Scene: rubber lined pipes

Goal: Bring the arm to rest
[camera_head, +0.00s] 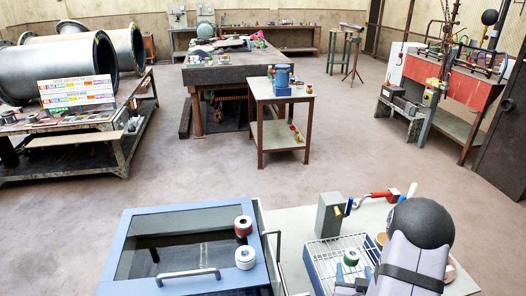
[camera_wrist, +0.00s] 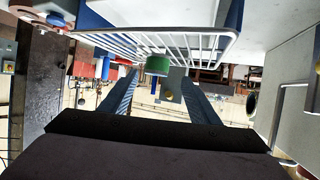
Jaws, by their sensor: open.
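My gripper (camera_wrist: 160,82) is open, its two blue-grey fingers spread apart in the wrist view. In the head view my arm stands at the lower right, and part of the gripper shows low by the wire rack (camera_head: 316,262). A green-and-white roll (camera_head: 351,257) is at the rack, close to the gripper. In the wrist view a green round thing (camera_wrist: 158,65) shows in the gap between the fingertips, with the wire rack (camera_wrist: 150,42) above it in the picture. Neither finger visibly grips it.
A blue-framed, glass-topped case (camera_head: 190,245) with a handle and two rolls (camera_head: 244,240) stands to the left. A grey box (camera_head: 330,214) and a red-handled tool (camera_head: 378,195) are behind the rack. Open floor (camera_head: 210,165) lies beyond, before the workbenches.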

